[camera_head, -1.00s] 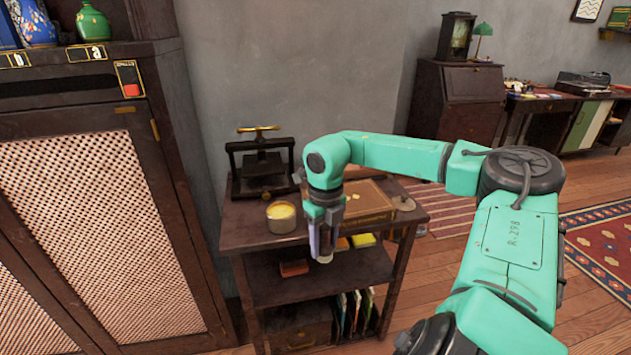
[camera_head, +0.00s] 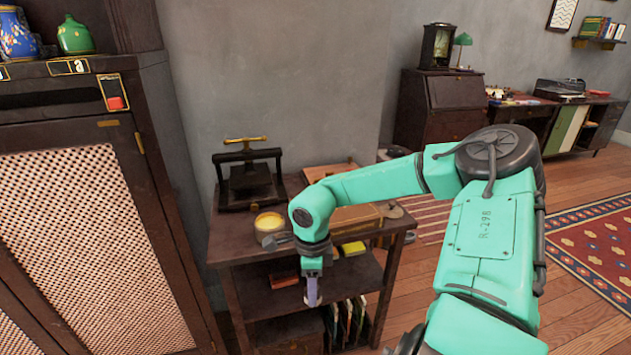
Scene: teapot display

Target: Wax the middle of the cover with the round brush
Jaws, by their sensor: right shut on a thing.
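My right gripper (camera_head: 312,288) hangs pointing down in front of the small dark table's front edge, below its top. It is shut on what seems to be the round brush (camera_head: 313,301); only a small pale end shows under the fingers. The cover is a brown, gold-trimmed book-like panel (camera_head: 362,214) lying on the table top, partly hidden behind my right forearm and wrist. An open round tin of yellow wax (camera_head: 269,222) stands to its left. My left gripper is out of view.
A black press with a brass handle (camera_head: 247,178) stands behind the tin on the table (camera_head: 225,238). Yellow and red blocks and several upright folders (camera_head: 345,322) sit on the shelves below. A tall mesh-door cabinet (camera_head: 75,220) stands at left. Floor at right is open.

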